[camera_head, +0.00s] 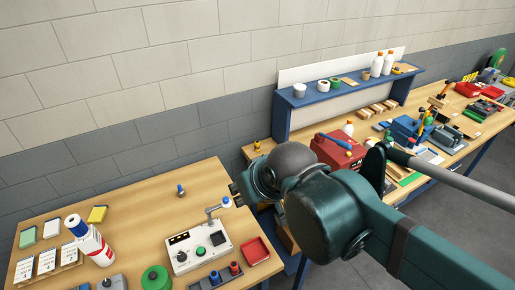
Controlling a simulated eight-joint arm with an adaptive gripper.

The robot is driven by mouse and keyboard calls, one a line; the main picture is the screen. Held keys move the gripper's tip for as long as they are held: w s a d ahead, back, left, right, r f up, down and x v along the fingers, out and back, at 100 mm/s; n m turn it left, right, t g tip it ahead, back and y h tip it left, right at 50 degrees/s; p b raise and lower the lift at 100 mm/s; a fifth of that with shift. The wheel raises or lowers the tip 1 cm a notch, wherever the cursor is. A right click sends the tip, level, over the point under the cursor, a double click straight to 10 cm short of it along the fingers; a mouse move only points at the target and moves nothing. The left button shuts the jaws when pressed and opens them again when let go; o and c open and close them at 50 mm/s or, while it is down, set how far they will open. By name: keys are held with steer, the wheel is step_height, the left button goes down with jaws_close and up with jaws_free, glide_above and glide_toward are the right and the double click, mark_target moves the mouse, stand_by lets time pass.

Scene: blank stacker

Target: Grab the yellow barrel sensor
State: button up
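A small yellow upright piece (257,146) stands at the near left end of the far bench and may be the yellow barrel sensor; it is too small to be sure. A small grey-blue piece (180,190) stands alone on the near bench. My gripper (236,193) is dark and points left over the right edge of the near bench, beside a white and blue tip on a grey bracket. My arm hides most of the gripper, so its fingers and any held item cannot be made out.
A control box (198,246) with a grey bracket, a red tray (255,252) and a green disc (156,278) are on the near bench (140,215). A blue shelf (340,95) and a red toolbox (338,153) occupy the far bench.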

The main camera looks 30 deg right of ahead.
steer(key=shift+o, duration=0.5)
steer(key=shift+w, duration=0.1)
steer(key=w+d+r+m+g, duration=0.1)
steer(key=w+d+r+m, duration=0.1)
steer(key=w, duration=0.5)
steer(key=w+d+r+m+g, duration=0.1)
steer(key=w+d+r+m, duration=0.15)
steer(key=w, duration=0.45)
steer(key=m+g+b, duration=0.3)
steer(key=m+g, duration=0.2)
steer(key=m, duration=0.5)
glide_above(257, 142)
step_height(257, 142, down, 30)
steer(key=shift+a+f, duration=0.1)
steer(key=shift+a, duration=0.05)
steer(key=shift+w+d+f+m, duration=0.15)
steer(key=shift+d+f+m, duration=0.1)
steer(key=shift+f, duration=0.3)
